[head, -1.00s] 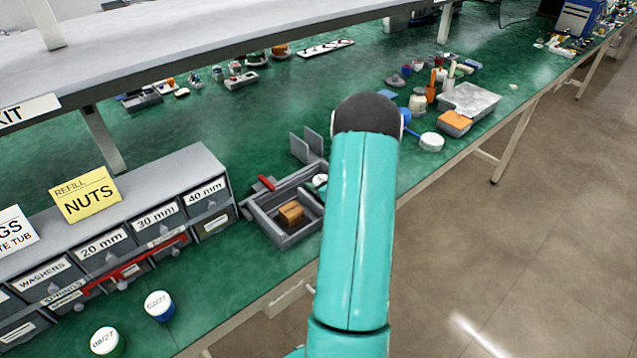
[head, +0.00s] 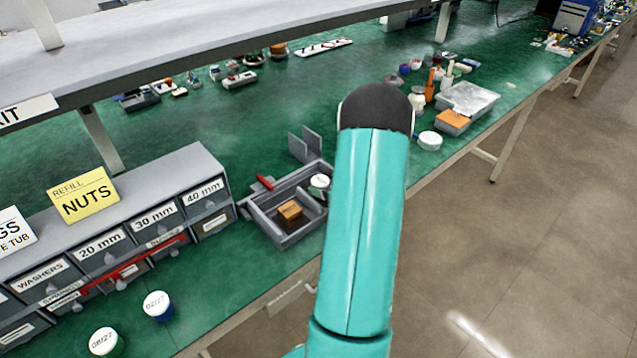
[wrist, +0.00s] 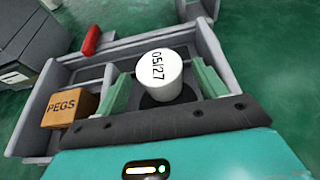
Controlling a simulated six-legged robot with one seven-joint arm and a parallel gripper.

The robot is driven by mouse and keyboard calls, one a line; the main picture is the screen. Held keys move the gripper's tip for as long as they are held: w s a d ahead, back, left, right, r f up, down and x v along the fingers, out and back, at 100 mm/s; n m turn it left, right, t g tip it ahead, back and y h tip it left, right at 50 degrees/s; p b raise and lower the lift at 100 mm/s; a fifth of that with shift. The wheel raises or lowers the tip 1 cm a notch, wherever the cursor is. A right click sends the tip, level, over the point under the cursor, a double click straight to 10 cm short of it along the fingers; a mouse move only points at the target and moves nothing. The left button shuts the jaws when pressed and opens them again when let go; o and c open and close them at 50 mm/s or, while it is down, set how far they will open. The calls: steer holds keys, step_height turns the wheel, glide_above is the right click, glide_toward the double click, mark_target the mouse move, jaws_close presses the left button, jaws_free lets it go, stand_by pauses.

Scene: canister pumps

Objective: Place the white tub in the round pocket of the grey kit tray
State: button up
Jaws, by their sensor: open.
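The white tub (wrist: 160,70), its lid marked 05/27, stands in the grey kit tray (wrist: 28,125) in the wrist view. Its base is at the dark round pocket (wrist: 168,101); I cannot tell how deep it sits. My gripper (wrist: 163,86) is open, with one green finger on each side of the tub and visible gaps between. In the head view the tub (head: 319,182) shows at the right part of the tray (head: 297,237), just left of my arm, which hides my gripper there.
An orange-brown PEGS block (wrist: 68,107) sits in the tray's left compartment. A red piece (wrist: 91,40) is at the tray's back edge. Grey drawers (head: 150,215) stand to the left, with two white-lidded tubs in front. An upright grey plate (head: 305,145) stands behind the tray.

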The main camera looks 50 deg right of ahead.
steer(key=v, duration=0.7)
steer(key=shift+s, duration=0.15)
steer(key=w+a+r+n+y, duration=0.3)
steer(key=w+a+r+n, duration=0.15)
steer(key=a, duration=0.25)
steer(key=w+a+r+n+y, duration=0.3)
steer(key=w+a+r+n, duration=0.15)
steer(key=a, duration=0.25)
steer(key=a+r+n+g+y, duration=0.25)
steer(key=a+n, duration=0.25)
steer(key=a, duration=0.3)
steer(key=a+r+n+g+y, duration=0.1)
steer(key=a+r+n+g, duration=0.2)
steer(key=a, duration=0.5)
steer(key=s+a+r+n+g+h, duration=0.1)
steer(key=s+a+r+n+h, duration=0.2)
steer(key=s+a+n, duration=0.3)
steer(key=s+a+r+n+g+h, duration=0.1)
steer(key=s+a+r+n+h, duration=0.2)
steer(key=s+a+r+n, duration=0.3)
steer(key=shift+a+r+n, duration=0.25)
steer(key=shift+a+n, duration=1.95)
steer(key=shift+n, duration=2.6)
steer(key=shift+s+h, duration=0.1)
steer(key=shift+h, duration=0.15)
